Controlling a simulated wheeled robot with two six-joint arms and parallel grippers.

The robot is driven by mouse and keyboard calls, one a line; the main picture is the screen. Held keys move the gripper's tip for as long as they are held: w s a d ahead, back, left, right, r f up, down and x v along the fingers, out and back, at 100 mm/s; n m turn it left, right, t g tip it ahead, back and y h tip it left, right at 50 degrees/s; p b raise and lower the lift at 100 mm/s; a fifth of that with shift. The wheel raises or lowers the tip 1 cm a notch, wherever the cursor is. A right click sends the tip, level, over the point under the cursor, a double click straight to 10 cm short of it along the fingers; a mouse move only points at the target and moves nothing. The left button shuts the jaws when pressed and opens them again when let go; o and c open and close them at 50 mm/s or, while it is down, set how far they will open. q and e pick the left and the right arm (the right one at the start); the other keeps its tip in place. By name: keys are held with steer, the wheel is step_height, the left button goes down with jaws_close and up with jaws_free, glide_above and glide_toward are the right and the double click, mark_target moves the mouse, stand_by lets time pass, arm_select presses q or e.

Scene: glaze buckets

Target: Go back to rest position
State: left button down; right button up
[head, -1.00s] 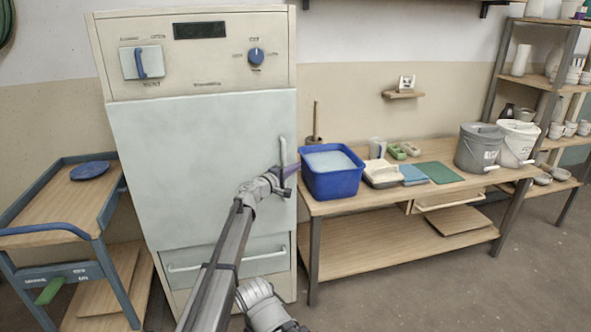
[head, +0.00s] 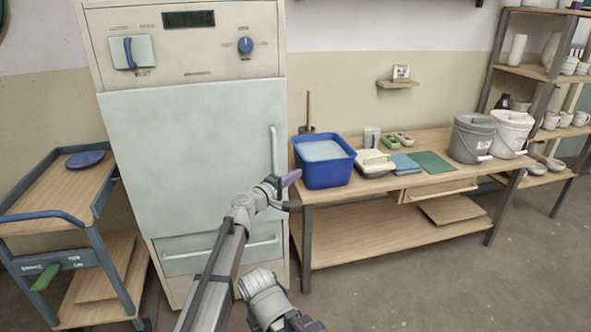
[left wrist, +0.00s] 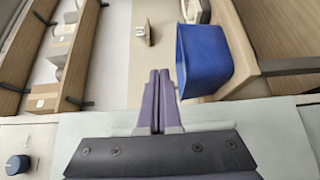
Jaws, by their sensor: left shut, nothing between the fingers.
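My left gripper (head: 289,178) is at the end of my left arm, in front of the kiln-like cabinet's lower right edge in the head view. Its purple fingers are together with nothing between them; they also show closed in the left wrist view (left wrist: 158,95). The tall cabinet (head: 190,150) has a pale door that is shut, with a vertical handle (head: 273,150) just above and behind the gripper. The fingers look apart from the handle.
A blue tub (head: 325,178) stands on the wooden bench's (head: 410,180) left end, close right of the gripper. Grey (head: 470,140) and white (head: 511,133) buckets stand at the bench's right. A trolley (head: 40,195) stands left of the cabinet. The floor at lower right is clear.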

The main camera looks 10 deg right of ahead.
arm_select(q)
steer(key=s+a+f+m+g+y, duration=0.75)
steer(key=s+a+f, duration=0.95)
steer(key=s+a, duration=0.35)
steer(key=s+a+f+g+y, duration=0.1)
steer(key=s+a+f+y, duration=0.25)
steer(key=s+a, duration=0.45)
steer(key=s+a+f+g+y, duration=0.2)
steer(key=s+a+y, duration=0.2)
steer(key=s+a, duration=0.45)
steer(key=s+d+r+m+p, duration=0.1)
steer(key=d+r+p, duration=0.4)
steer(key=r+p, duration=0.6)
steer(key=s+d+r+m+p, duration=0.2)
steer(key=d+r+p, duration=0.3)
steer(key=r+p, duration=0.7)
steer(key=shift+r+m+y, duration=0.3)
steer(key=shift+m, duration=0.05)
